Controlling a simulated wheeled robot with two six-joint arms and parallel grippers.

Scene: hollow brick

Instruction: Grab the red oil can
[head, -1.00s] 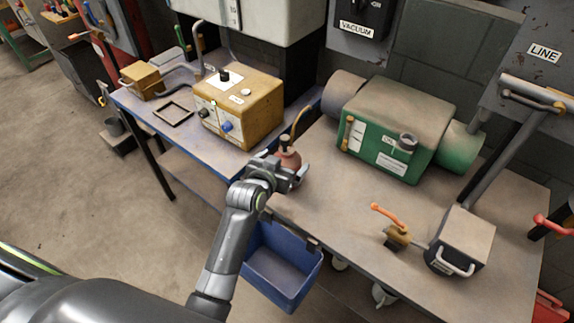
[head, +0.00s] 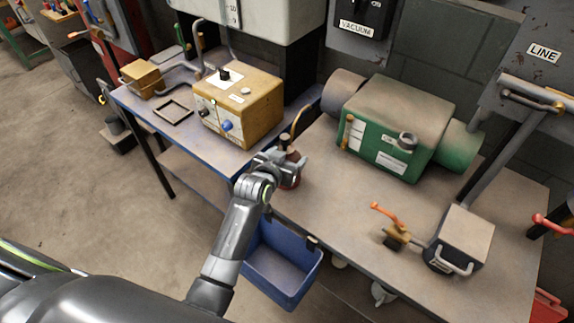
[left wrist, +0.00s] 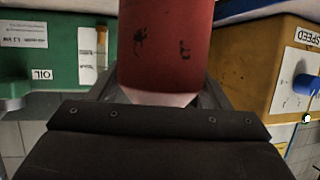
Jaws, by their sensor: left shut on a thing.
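The red oil can (head: 289,180) has a dark cap and a thin yellowish spout rising from its top. It stands at the left edge of the right-hand table in the head view, partly hidden by my gripper. My left gripper (head: 288,168) is shut on the can. In the left wrist view the can's scuffed red body (left wrist: 166,45) fills the middle, between the fingers of the left gripper (left wrist: 165,95). I cannot tell whether the can's base touches the table. My right gripper is not in view.
A green machine (head: 398,130) stands behind and right of the can. A yellow control box (head: 238,108) is on the left table. A blue bin (head: 282,268) hangs below the table's front edge. An orange-handled valve (head: 397,235) and grey box (head: 462,240) sit at right.

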